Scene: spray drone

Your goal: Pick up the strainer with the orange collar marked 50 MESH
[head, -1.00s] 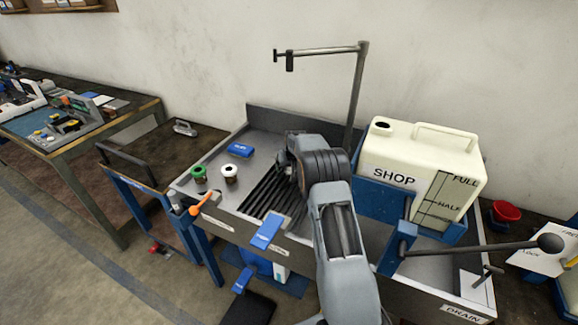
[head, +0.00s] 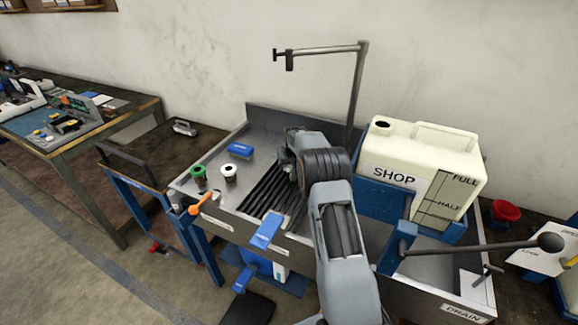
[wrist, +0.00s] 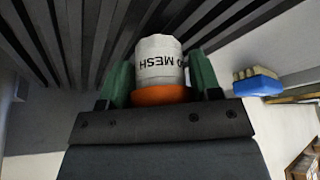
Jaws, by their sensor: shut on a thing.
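In the wrist view, the strainer (wrist: 160,62) has a whitish body with black print that reads "0 MESH" where it shows; its first character or characters are out of sight. Its orange collar (wrist: 160,95) sits between the green fingers of my gripper (wrist: 160,85), which is shut on it. Dark slats fill the background behind it. In the head view, my arm hides the strainer and the fingertips. Two other strainers stand left of the slats in the head view, one with a green collar (head: 199,175) and one with a white top (head: 229,171).
A blue brush (head: 240,150) lies on the metal sink top behind the strainers. The slatted drain rack (head: 268,192) is under my gripper. A large SHOP tank (head: 425,165) stands close on the right. A metal post (head: 357,100) rises behind my arm.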

